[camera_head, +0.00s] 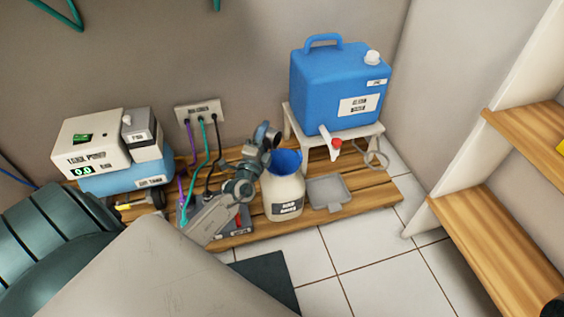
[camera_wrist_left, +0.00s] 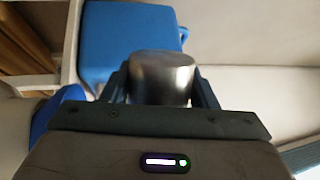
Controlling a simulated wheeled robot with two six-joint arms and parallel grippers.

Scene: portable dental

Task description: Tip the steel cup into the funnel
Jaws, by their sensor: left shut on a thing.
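The steel cup (camera_wrist_left: 163,78) is a shiny metal cup held between the two fingers of my left gripper (camera_wrist_left: 160,88) in the left wrist view. In the head view my left gripper (camera_head: 268,138) is just above and left of the blue funnel (camera_head: 288,161), and I cannot make out the cup there. The funnel sits in the neck of a cream bottle (camera_head: 284,194) on the wooden slats. The funnel also shows at the lower left of the wrist view (camera_wrist_left: 47,112), apart from the cup. The cup's contents and exact tilt are hidden. My right gripper is not in view.
A blue water tank (camera_head: 336,88) with a spigot stands on a white stand (camera_head: 350,138) to the right. A grey tray (camera_head: 328,192) lies beside the bottle. Boxed devices (camera_head: 92,142) are at the left, with cables from a wall outlet (camera_head: 200,112). Wooden shelves (camera_head: 500,240) are at the right.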

